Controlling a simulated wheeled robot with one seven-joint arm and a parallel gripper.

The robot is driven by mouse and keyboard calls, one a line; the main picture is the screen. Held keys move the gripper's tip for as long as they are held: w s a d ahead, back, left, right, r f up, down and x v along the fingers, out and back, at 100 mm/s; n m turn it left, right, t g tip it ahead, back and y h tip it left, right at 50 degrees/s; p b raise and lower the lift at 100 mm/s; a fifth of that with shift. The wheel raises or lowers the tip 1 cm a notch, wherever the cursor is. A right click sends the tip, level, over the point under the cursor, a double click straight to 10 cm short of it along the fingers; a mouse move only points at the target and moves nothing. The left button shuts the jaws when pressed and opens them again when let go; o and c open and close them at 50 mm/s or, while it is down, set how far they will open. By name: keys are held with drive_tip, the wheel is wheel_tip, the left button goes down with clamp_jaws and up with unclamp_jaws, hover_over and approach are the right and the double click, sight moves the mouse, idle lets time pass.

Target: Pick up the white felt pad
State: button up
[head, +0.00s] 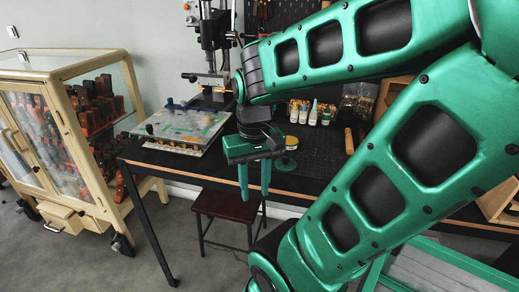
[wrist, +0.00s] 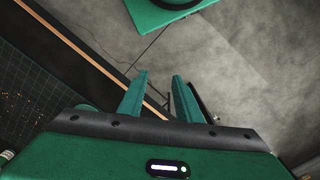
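My gripper (head: 255,182) hangs in front of the black table's front edge, fingers pointing down. It is open and empty, with a clear gap between the two green fingers in the wrist view (wrist: 159,82). I cannot make out a white felt pad for certain in either view. A pale flat board (head: 176,128) with green marks and small dark pieces lies at the left end of the table, left of my gripper. My arm hides part of the table's right side.
The black table (head: 147,157) has a wooden front edge. A stamping press (head: 211,40) stands at its back. Small bottles (head: 313,113) stand behind my gripper. A dark stool (head: 224,206) is below, and a glass-sided cabinet (head: 50,75) stands left. Grey floor is open in front.

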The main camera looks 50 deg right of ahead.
drive_tip(key=shift+o, duration=0.9)
drive_tip(key=shift+w, duration=0.1)
drive_tip(key=o, duration=0.3)
drive_tip(key=shift+s+d+r, duration=0.15)
drive_tip(key=shift+s+r, duration=0.3)
drive_tip(key=shift+r, duration=0.2)
drive_tip(key=w+d+r+m, duration=0.2)
drive_tip(key=w+d, duration=0.2)
drive_tip(key=d, duration=0.1)
drive_tip(key=w+d+r+m, duration=0.2)
drive_tip(key=w+d+m, duration=0.1)
drive_tip(key=w+d, duration=0.2)
drive_tip(key=w+d+r+m, duration=0.3)
drive_tip(key=w+d, duration=0.1)
drive_tip(key=d, duration=0.3)
drive_tip(key=shift+w, duration=0.15)
drive_tip(key=shift+d+f, duration=0.15)
drive_tip(key=shift+f, duration=0.05)
wheel_tip(320, 180, down, 4)
drive_tip(key=shift+w+f, duration=0.1)
drive_tip(key=shift+f, duration=0.1)
drive_tip(key=shift+a+f, duration=0.15)
drive_tip(key=shift+f, duration=1.35)
drive_tip(key=shift+a+f, duration=0.1)
drive_tip(key=shift+f, duration=1.35)
